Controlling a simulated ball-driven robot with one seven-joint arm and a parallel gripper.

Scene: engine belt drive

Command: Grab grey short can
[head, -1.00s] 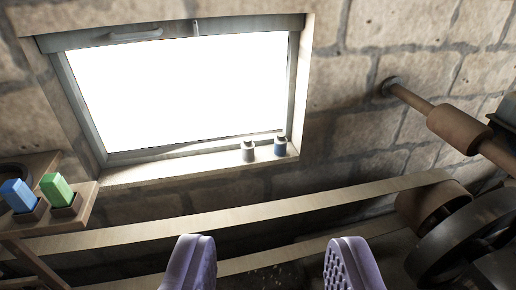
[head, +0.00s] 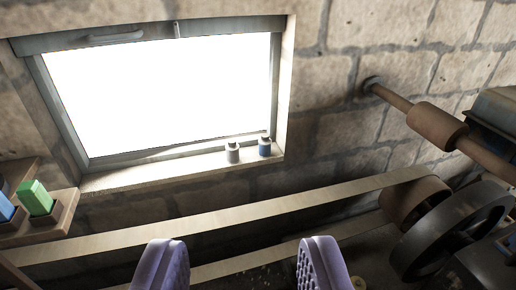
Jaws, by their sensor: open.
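A small grey can (head: 233,153) stands upright on the window sill, near its right end. A blue can with a pale top (head: 265,147) stands just to the right of it. My gripper (head: 242,262) is open and empty at the bottom of the view, its two purple fingers spread apart. It is well short of the sill, with both cans beyond it and higher in the picture. Nothing hides the grey can.
A long drive belt (head: 230,222) runs across between my gripper and the wall to a pulley (head: 412,200) and dark flywheel (head: 450,235) at right. A wooden shelf (head: 52,222) at left holds a green block (head: 36,197) and a blue one (head: 5,208).

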